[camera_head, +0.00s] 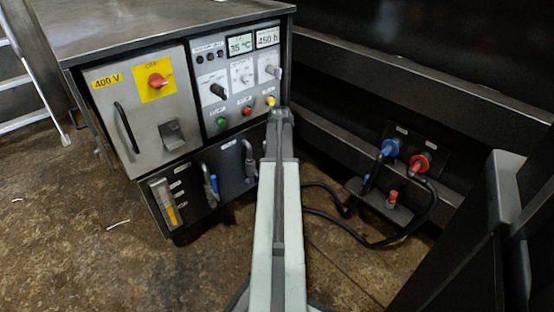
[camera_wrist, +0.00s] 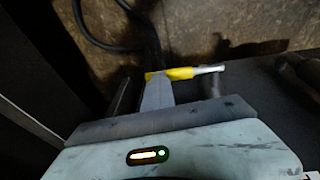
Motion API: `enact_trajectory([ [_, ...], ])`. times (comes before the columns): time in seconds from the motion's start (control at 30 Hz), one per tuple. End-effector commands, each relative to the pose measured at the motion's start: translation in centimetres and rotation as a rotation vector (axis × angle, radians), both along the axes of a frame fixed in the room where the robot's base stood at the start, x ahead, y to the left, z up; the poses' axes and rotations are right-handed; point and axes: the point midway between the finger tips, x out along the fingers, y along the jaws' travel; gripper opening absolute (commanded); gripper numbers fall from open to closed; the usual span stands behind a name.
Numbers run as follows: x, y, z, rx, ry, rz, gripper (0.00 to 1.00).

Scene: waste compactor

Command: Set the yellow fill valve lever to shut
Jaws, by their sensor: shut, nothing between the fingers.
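The yellow fill valve lever (camera_wrist: 181,73) shows in the wrist view, with a bare metal end (camera_wrist: 211,68) to its right. It lies roughly crosswise in that picture. My gripper (camera_wrist: 157,82) is shut and empty, its fingertips overlapping the left part of the lever. A small bit of yellow shows left of the fingers. I cannot tell whether they touch the lever. In the head view my own arm covers the lever and the gripper.
Blue (camera_head: 390,147) and red (camera_head: 420,162) couplings with black hoses (camera_head: 380,243) are at right.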

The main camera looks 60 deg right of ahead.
Motion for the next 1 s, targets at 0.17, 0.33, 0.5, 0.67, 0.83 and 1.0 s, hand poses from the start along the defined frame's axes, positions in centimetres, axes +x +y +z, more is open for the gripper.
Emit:
enact_trajectory([
  [0.17,0.1,0.3,1.5,0.002,-0.002,0.004,0.0],
  [0.33,-0.2,0.5,4.8,0.0,-0.001,0.005,0.0],
  [0.5,-1.0,0.7,8.8,-0.001,0.0,0.005,0.0],
  [0.67,-1.7,0.9,12.3,-0.001,0.0,0.004,0.0],
  [0.83,-2.1,1.1,14.0,-0.001,0.0,0.004,0.0],
  [1.0,-2.2,1.1,13.8,-0.001,0.0,0.005,0.0],
])
